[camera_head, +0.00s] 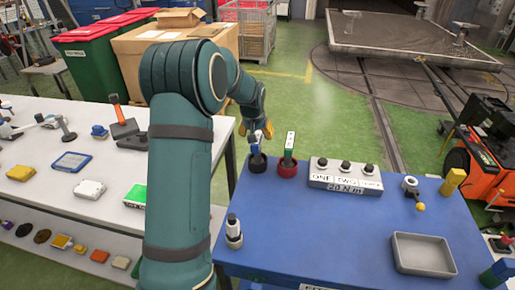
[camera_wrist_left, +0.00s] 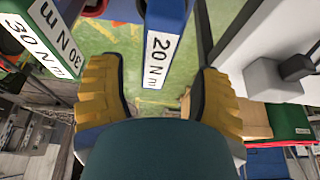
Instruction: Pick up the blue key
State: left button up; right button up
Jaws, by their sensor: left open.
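The blue key (camera_head: 256,160) stands upright in a dark holder on the blue table, left of a green key (camera_head: 289,145) in a red holder. In the left wrist view the blue key (camera_wrist_left: 165,45), labelled 20 N m, lies between the yellow fingers of my left gripper (camera_wrist_left: 158,78), with gaps on both sides. The green key (camera_wrist_left: 52,38), labelled 30 N m, is at the upper left there. My left gripper (camera_head: 256,132) is open at the blue key's top, partly hidden by my arm. My right gripper is not in view.
The blue table (camera_head: 330,230) also carries a ONE/TWO/THREE block (camera_head: 345,177), a grey tray (camera_head: 423,254), a white-and-black piece (camera_head: 233,232) and a yellow block (camera_head: 452,182). A white table (camera_head: 60,195) with several small parts stands left. The blue table's middle is clear.

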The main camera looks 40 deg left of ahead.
pick_arm(q)
jog(key=x, duration=0.4)
jog(key=shift+d+f+b, duration=0.15)
jog(key=shift+b, duration=0.2)
grip_shut()
